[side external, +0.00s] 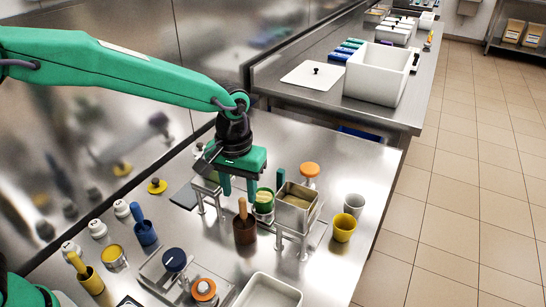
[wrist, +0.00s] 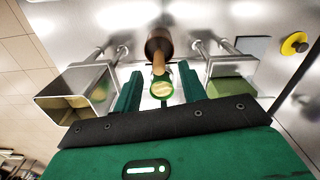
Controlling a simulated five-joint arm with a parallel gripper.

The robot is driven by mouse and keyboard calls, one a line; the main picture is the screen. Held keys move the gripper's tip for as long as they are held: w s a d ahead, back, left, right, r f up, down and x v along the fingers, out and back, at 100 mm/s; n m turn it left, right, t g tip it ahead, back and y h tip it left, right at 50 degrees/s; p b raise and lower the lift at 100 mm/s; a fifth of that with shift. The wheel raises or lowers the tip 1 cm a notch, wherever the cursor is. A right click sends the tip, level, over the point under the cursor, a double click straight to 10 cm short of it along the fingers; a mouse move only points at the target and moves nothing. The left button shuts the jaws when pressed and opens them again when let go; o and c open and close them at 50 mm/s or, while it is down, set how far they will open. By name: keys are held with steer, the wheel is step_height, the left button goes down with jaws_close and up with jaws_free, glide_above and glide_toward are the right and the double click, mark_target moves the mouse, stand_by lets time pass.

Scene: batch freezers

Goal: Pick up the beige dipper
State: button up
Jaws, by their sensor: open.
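A tan-beige handle (side external: 242,209), which I take to be the beige dipper's, stands upright in a dark brown cup (side external: 245,233). The dipper's lower part is hidden inside the cup. In the wrist view the handle (wrist: 158,63) and the brown cup (wrist: 158,44) appear ahead, near the picture's middle. My gripper (side external: 239,196) is open and empty, pointing down above the cup. In the wrist view my gripper (wrist: 159,74) has one green finger on each side of the handle in the picture, with gaps; I cannot tell the exact height between them.
A metal pan on a stand (side external: 297,207) and a green cup (side external: 263,203) stand close right of the brown cup. A yellow cup (side external: 344,228) is further right. A blue dipper (side external: 145,230) and a yellow-handled one (side external: 86,275) are at left. A white tray (side external: 268,291) lies in front.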

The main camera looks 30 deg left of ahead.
mark_target(244, 216)
steer(key=shift+f, duration=1.35)
steer(key=shift+w+d+f, duration=0.1)
steer(key=shift+w+f, duration=0.05)
steer(key=shift+f, duration=1.15)
steer(key=shift+w+f, duration=0.1)
steer(key=shift+f, duration=1.2)
jaws_close()
